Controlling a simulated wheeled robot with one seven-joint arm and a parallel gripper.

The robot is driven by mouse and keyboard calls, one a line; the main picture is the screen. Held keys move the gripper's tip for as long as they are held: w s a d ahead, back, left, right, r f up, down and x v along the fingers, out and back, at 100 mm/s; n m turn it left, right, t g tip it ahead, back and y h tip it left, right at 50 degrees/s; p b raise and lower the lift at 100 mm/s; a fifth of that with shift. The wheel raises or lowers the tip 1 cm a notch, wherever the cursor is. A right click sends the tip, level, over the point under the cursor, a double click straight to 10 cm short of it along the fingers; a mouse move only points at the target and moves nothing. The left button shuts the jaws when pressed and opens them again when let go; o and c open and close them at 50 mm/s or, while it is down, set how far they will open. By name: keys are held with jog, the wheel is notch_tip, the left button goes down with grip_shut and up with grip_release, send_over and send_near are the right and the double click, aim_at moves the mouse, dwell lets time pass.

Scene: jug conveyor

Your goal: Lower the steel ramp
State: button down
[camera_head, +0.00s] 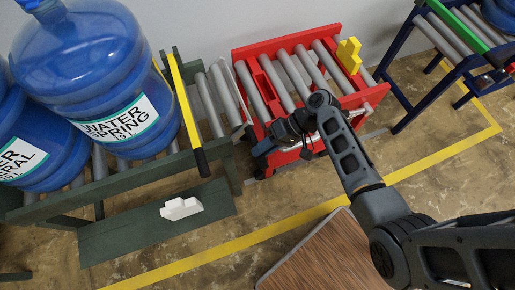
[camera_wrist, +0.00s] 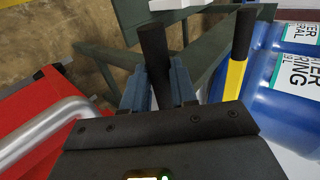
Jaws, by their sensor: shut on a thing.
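My gripper (camera_head: 262,148) is low between the green conveyor and the red roller cart. In the wrist view its two blue-grey fingers (camera_wrist: 158,92) are shut on a black cylindrical handle (camera_wrist: 154,52), which sticks out beyond them. What the handle joins to is hidden by the gripper. A narrow grey steel piece (camera_head: 241,92), seemingly the steel ramp, shows at the gap between the conveyor's end and the cart; it looks raised, but its exact tilt is hard to tell.
A yellow bar with a black grip (camera_head: 187,115) crosses the green conveyor (camera_head: 120,188) before the blue water jugs (camera_head: 88,62). The red cart (camera_head: 280,60) has bare rollers and a yellow block (camera_head: 348,54). A white block (camera_head: 181,208) lies on the green shelf. A blue-framed conveyor (camera_head: 405,85) stands right.

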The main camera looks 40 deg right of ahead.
jog(key=shift+s+d+f+b, duration=0.2)
jog(key=shift+d+f+b, duration=0.3)
jog(key=shift+f, duration=0.5)
jog(key=shift+s+d+f+b, duration=0.25)
jog(key=shift+d+f, duration=0.4)
jog(key=shift+f, duration=0.35)
jog(key=c, duration=0.9)
grip_release()
